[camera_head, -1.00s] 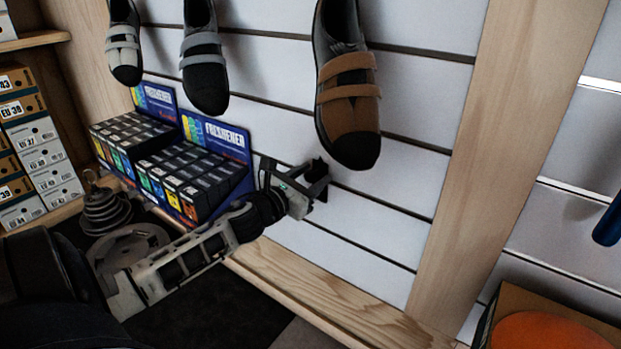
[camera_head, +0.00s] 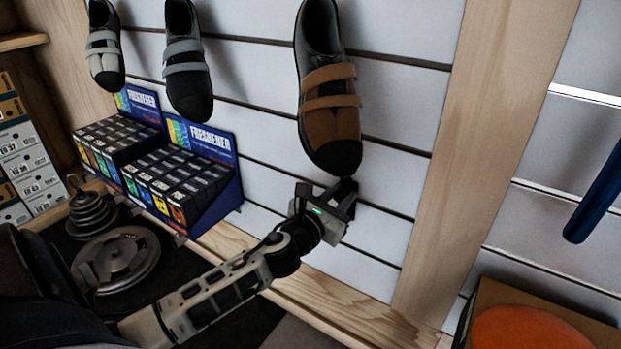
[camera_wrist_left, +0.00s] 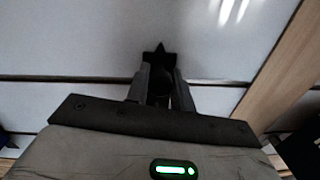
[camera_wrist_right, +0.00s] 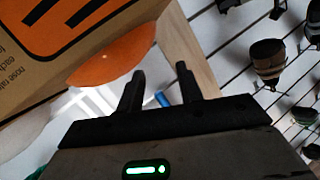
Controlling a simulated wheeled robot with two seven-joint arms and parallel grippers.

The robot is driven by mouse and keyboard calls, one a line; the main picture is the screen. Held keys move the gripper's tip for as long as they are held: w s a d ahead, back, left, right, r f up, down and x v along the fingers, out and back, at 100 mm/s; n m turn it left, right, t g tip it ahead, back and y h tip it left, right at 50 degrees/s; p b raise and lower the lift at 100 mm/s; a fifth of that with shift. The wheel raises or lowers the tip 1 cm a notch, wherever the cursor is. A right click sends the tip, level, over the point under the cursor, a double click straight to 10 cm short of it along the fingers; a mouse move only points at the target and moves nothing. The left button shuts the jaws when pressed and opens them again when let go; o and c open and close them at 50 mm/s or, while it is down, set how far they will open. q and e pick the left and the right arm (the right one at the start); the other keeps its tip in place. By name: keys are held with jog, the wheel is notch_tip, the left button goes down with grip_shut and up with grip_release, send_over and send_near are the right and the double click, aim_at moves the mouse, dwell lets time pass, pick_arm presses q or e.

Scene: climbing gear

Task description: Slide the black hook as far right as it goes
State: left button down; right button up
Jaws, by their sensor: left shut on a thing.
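My left gripper (camera_head: 346,194) is at the slatted white wall, just below the brown and black shoe. It is shut on the black hook, which shows in the left wrist view (camera_wrist_left: 159,62) as a dark star-shaped end between and just beyond the two fingers. In the head view the hook is mostly hidden by the gripper. The hook sits at a dark slot of the wall, with a wooden post (camera_head: 455,170) to its right and bare panel between. My right gripper (camera_wrist_right: 160,88) shows only in its own wrist view, its fingers apart with nothing held between them.
Several shoes hang on the wall, the brown and black shoe (camera_head: 330,100) close above my left gripper. Freshener boxes (camera_head: 170,180) stand to the left, with weight plates (camera_head: 115,260) in front.

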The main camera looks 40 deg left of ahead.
pick_arm(q)
jog(key=d, duration=0.3)
jog(key=d+p, duration=0.1)
jog(key=d, duration=0.3)
jog(key=w+d, duration=0.1)
jog(key=d, duration=0.3)
jog(key=shift+w+d, duration=0.1)
jog(key=shift+d, duration=0.05)
jog(key=shift+d+p, duration=0.3)
jog(key=shift+d, duration=0.2)
pick_arm(e)
jog(key=shift+s+d+f+n+g+h, duration=0.2)
jog(key=shift+d+f+n+g+h, duration=0.1)
jog(key=shift+d+f+n+h, duration=0.25)
jog(key=shift+a, duration=0.15)
pick_arm(q)
jog(key=c, duration=1.2)
grip_release()
